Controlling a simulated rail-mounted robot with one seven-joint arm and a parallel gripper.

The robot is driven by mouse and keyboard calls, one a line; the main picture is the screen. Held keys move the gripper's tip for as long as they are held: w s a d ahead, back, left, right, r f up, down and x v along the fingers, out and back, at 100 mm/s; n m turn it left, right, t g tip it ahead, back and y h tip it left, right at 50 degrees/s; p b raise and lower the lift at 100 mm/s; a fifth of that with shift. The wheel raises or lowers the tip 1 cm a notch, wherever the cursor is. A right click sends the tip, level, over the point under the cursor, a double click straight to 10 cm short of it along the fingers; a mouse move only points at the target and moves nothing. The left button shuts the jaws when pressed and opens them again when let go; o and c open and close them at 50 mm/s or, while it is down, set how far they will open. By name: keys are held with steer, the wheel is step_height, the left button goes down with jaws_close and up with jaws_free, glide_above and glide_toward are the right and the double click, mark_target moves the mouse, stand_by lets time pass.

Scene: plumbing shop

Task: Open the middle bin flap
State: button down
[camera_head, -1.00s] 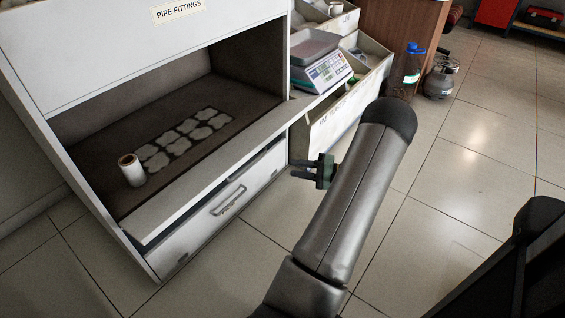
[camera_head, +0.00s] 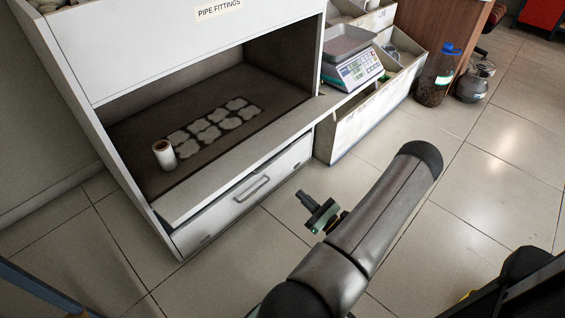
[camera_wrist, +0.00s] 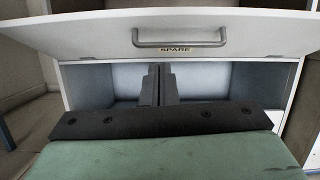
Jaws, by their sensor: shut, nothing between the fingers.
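The white cabinet has a lower front panel with a bar handle (camera_head: 251,188). A dark gap runs along the top of this panel, under the white ledge (camera_head: 235,170). My gripper (camera_head: 303,197) is shut and empty, in front of the cabinet and apart from the handle in the head view. In the wrist view its fingers (camera_wrist: 160,72) point toward the opening; contact cannot be told.
The cabinet's upper compartment holds a white roll (camera_head: 164,155) and pale flat pieces (camera_head: 212,128). A scale (camera_head: 352,62) sits by bins at right. A blue-capped bottle (camera_head: 437,78) and a metal canister (camera_head: 474,82) stand on the floor. The floor before the cabinet is clear.

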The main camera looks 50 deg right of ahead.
steer(key=m, duration=0.1)
steer(key=b, duration=0.3)
glide_toward(265, 150)
step_height(265, 150, down, 3)
steer(key=a, duration=0.2)
steer(key=w+r, duration=0.3)
steer(key=r, duration=0.1)
steer(key=shift+d, duration=0.25)
steer(key=shift+r, duration=0.1)
